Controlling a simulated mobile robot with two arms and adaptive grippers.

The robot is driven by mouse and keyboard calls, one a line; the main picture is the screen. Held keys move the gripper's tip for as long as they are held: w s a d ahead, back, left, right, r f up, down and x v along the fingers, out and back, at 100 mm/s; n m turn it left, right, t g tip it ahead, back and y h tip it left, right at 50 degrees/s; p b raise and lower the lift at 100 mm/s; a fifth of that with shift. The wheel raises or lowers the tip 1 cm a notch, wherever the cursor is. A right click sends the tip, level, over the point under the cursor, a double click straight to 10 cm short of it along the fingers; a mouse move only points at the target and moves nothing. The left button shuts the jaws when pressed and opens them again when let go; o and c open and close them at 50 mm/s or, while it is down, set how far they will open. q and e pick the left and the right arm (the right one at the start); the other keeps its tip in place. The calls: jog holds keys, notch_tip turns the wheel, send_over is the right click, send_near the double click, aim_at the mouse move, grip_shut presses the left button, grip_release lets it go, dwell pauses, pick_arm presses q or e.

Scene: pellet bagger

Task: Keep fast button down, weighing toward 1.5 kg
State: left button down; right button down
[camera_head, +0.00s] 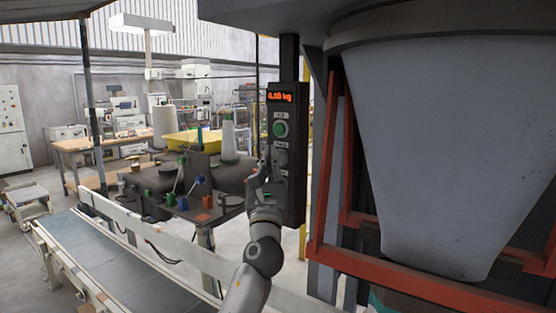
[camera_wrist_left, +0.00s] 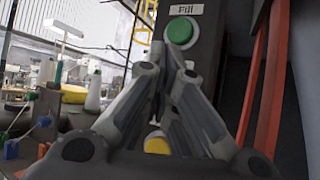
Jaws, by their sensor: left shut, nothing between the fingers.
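A dark control box (camera_head: 293,190) hangs upright on a post, with an orange kg display (camera_head: 280,97) whose small digits look like 0.00 but are hard to read. A green button (camera_head: 281,129) sits below it; the wrist view shows it under a "Fill" label (camera_wrist_left: 187,9). My left gripper (camera_head: 271,152) is shut and empty, its fingertips (camera_wrist_left: 168,58) pointing at the box below the green button. A yellow button (camera_wrist_left: 157,143) shows partly between the fingers. I cannot tell whether the fingertips touch or press a button. No "fast" label is readable. My right gripper is not in view.
A large grey tapered vessel (camera_head: 450,150) fills the right, inside a red frame (camera_head: 325,190). A conveyor (camera_head: 130,270) runs at lower left. A sewing-type machine with thread cones (camera_head: 229,142) and a yellow tray (camera_head: 190,142) stand behind my arm.

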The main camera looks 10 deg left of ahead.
pick_arm(q)
jog(key=shift+w+d, duration=0.1)
jog(key=shift+w, duration=0.2)
jog(key=shift+w+d+b, duration=0.15)
jog(key=shift+w+b, duration=0.25)
jog(key=shift+b, duration=0.1)
dwell(0.6)
dwell(1.3)
jog(key=shift+s+a+p, duration=0.3)
jog(key=shift+s+p, duration=0.5)
jog(key=s+p, duration=0.1)
jog(key=s+a+p, duration=0.1)
jog(key=s, duration=0.1)
jog(key=s+p, duration=0.1)
jog(key=shift+s+a+p, duration=0.35)
